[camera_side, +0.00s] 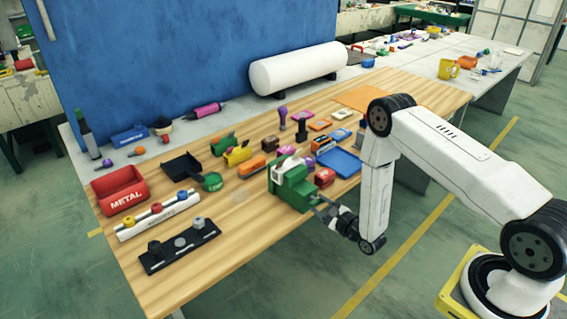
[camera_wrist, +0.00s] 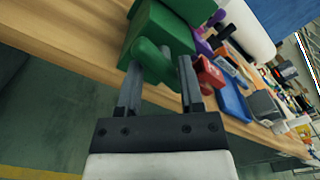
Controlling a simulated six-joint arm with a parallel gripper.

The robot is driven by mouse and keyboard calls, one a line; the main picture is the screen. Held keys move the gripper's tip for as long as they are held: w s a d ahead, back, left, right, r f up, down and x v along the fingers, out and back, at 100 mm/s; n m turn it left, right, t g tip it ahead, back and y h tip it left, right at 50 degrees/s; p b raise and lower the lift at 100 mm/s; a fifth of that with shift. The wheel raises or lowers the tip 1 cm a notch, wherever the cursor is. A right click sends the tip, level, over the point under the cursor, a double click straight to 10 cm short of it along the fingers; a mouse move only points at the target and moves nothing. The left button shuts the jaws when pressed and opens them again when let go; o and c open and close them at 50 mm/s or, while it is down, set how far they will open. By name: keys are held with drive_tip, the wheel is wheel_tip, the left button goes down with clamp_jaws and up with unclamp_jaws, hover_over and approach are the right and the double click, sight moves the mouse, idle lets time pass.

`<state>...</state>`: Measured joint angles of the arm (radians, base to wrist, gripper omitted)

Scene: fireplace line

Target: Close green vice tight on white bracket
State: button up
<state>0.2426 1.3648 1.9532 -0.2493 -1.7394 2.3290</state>
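The green vice (camera_side: 290,188) stands at the table's front edge, with a white bracket (camera_side: 289,166) at its top between the jaws. I cannot tell how tightly the jaws hold it. The wrist view shows the vice body (camera_wrist: 160,32) and its green handle (camera_wrist: 154,62), slanting across the space between my fingers. My gripper (camera_side: 322,207) reaches the handle side of the vice from the front right. In the wrist view, my gripper (camera_wrist: 158,75) has its fingers apart, one on each side of the handle. Whether they touch it is unclear. The bracket is hidden in the wrist view.
A red block (camera_side: 324,177) and a blue tray (camera_side: 339,161) lie close to the right of the vice. A black rack (camera_side: 180,246) and a red METAL bin (camera_side: 120,190) are at the left. The wood between rack and vice is mostly clear.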

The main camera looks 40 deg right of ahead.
drive_tip(key=s, duration=0.6)
idle(0.4)
drive_tip(key=shift+s, duration=0.2)
wheel_tip(320, 180, up, 7)
drive_tip(key=s, duration=0.2)
drive_tip(key=shift+s, duration=0.35)
idle(0.5)
drive_tip(key=shift+w+r, duration=0.1)
drive_tip(key=shift+w, duration=0.05)
